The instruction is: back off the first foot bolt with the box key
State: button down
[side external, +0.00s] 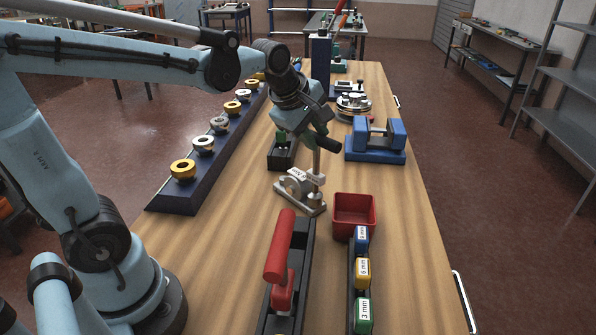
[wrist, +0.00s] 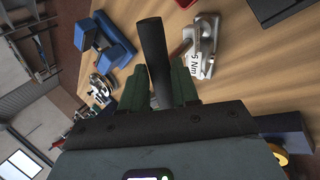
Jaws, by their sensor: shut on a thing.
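My gripper (side external: 302,128) is over the middle of the bench, its green fingers (wrist: 160,90) shut on a black cylindrical bar, likely the box key's handle (wrist: 152,50). The bar also sticks out to the right of my gripper in the side view (side external: 328,144). Below it stands a small silver metal fixture (side external: 297,190) with a white label ending in "Nm"; it shows in the wrist view (wrist: 203,40) to the right of the bar. A thin silver shaft rises from it towards the bar; I cannot tell which one it belongs to. Foot bolts are too small to make out.
A red bin (side external: 354,217) and labelled blocks (side external: 362,272) stand in front, beside a red-handled tool (side external: 281,250). A blue vise-like block (side external: 377,153) is at right. A rack of rings (side external: 176,187) runs along the left edge. A dark box (side external: 283,158) sits behind the fixture.

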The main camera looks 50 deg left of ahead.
jog(key=shift+d+n+y, duration=0.1)
jog(key=shift+n+y, duration=0.4)
jog(key=shift+n, duration=0.5)
jog(key=shift+r+m, duration=0.15)
jog(key=shift+m, duration=0.25)
